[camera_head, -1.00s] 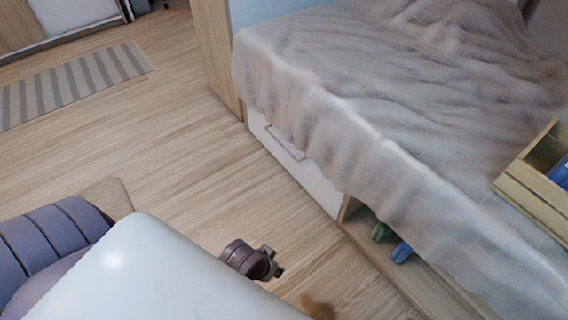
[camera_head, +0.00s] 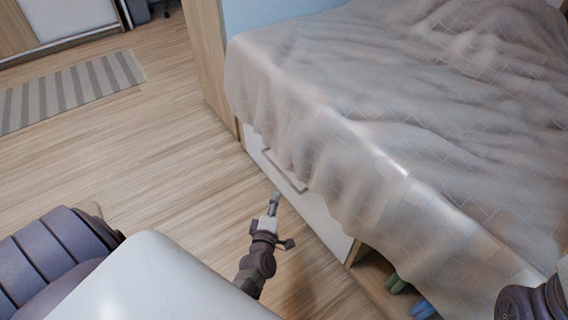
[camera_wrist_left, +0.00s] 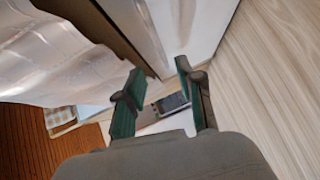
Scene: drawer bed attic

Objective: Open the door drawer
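The white drawer front (camera_head: 318,215) is set in the bed's side, under the hanging blanket, and looks shut. Its handle (camera_head: 286,172) is a slim bar near the top edge, partly by the blanket's hem. My left gripper (camera_head: 273,203) is over the floor just in front of the drawer, apart from the handle in the picture. In the left wrist view my left gripper (camera_wrist_left: 161,68) has its two green fingers apart with nothing between them. A white panel (camera_wrist_left: 190,25) lies beyond the fingertips. My right gripper does not show; a dark part of my arm is at the lower right.
The blanket (camera_head: 390,130) hangs low over the bed's side. An open compartment right of the drawer holds a green item (camera_head: 396,284) and a blue item (camera_head: 423,309). A striped rug (camera_head: 70,92) lies at the far left. The wooden floor (camera_head: 170,160) before the drawer is clear.

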